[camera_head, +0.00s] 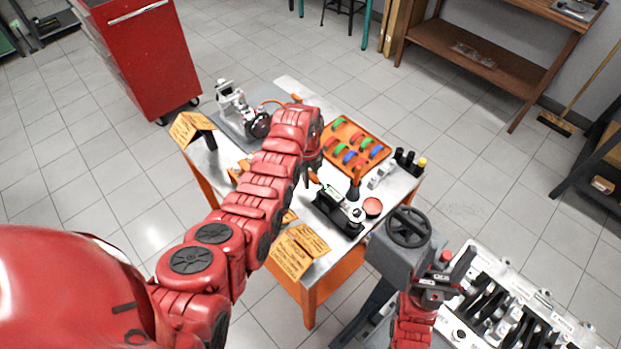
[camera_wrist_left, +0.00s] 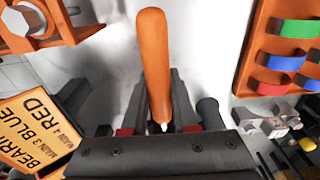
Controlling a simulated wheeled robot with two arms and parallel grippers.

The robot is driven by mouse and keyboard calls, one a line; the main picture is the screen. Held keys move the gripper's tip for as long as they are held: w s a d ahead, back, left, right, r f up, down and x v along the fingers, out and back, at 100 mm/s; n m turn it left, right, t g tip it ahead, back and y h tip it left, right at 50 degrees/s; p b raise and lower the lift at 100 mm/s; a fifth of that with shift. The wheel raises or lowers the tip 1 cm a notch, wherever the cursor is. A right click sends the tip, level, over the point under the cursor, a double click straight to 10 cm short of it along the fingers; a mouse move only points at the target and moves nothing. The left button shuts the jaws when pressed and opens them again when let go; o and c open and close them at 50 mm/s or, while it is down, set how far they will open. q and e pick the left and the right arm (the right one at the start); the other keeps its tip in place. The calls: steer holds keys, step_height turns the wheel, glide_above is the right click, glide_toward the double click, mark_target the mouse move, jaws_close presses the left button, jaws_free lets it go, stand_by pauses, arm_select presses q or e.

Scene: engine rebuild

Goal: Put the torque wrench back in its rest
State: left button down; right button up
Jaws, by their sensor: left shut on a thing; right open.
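The torque wrench appears to be the orange-handled tool (camera_wrist_left: 153,55) in the left wrist view. Its handle points up the picture, and its lower part is hidden by my gripper. My left gripper (camera_wrist_left: 158,112) is shut on it, above the steel-topped table. In the head view my left gripper (camera_head: 315,172) is over the middle of the table, mostly hidden by its own wrist. A black cradle (camera_head: 328,213) with a grey device stands just in front; I cannot tell whether it is the wrench's rest. My right gripper (camera_head: 437,284) is open by the grey vise-like block.
An orange tray (camera_head: 345,133) with coloured bearing shells lies at the table's back right. Orange label cards (camera_head: 290,262) stand at the front edge. A black-handled grey block (camera_head: 400,254) and an engine block (camera_head: 510,318) are at the right. A red cabinet (camera_head: 135,65) stands behind.

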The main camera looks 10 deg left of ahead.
arm_select(q)
steer(key=shift+f+b, duration=0.8)
steer(key=shift+f, duration=0.25)
stand_by(0.4)
steer(key=c, duration=0.9)
jaws_free()
steer(key=shift+r, duration=0.2)
steer(key=shift+r+p, duration=0.7)
steer(key=shift+r, duration=0.65)
steer(key=o, duration=0.5)
steer(key=shift+o, duration=0.2)
